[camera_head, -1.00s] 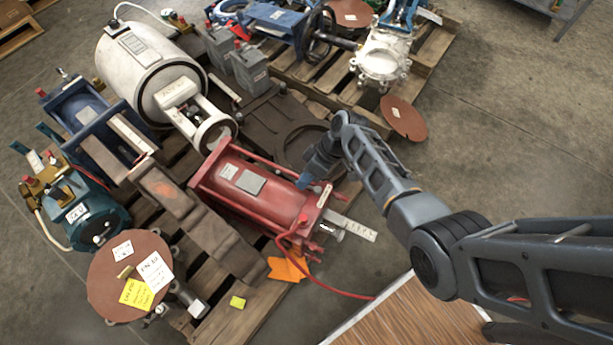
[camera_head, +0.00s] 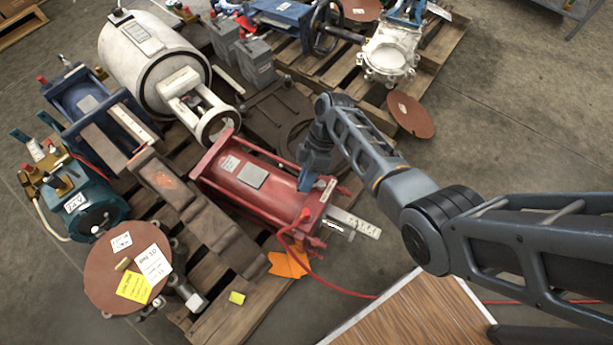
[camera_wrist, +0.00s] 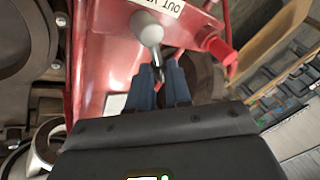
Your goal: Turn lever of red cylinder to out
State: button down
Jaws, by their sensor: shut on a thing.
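The red cylinder (camera_head: 237,183) lies on its side on the pallet, inside a red frame with tie rods. In the wrist view its red end block (camera_wrist: 112,45) fills the upper middle. The lever (camera_wrist: 149,32) has a rounded grey knob and a thin metal stem that runs down between my fingers. A white label (camera_wrist: 166,5) reading OUT, upside down, sits beside the knob at the top edge. My gripper (camera_wrist: 165,76) is shut on the lever's stem. In the head view my gripper (camera_head: 307,182) is at the cylinder's right end, and the lever is hidden there.
A red hose (camera_head: 335,288) runs from the cylinder's end across the floor. A white cylinder (camera_head: 152,62), a blue unit (camera_head: 88,100) and a teal motor (camera_head: 92,208) crowd the left. A wooden-topped surface (camera_head: 415,315) lies in front. Open floor is at right.

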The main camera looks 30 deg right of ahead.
dwell(0.4)
jog(key=c, duration=1.1)
grip_release()
jog(key=shift+o, duration=0.2)
jog(key=p+v, duration=0.1)
jog(key=v, duration=0.6)
jog(key=shift+d+r+p, duration=0.2)
jog(key=shift+r+p, duration=0.1)
jog(key=shift+p, duration=0.1)
jog(key=shift+w+d, duration=0.1)
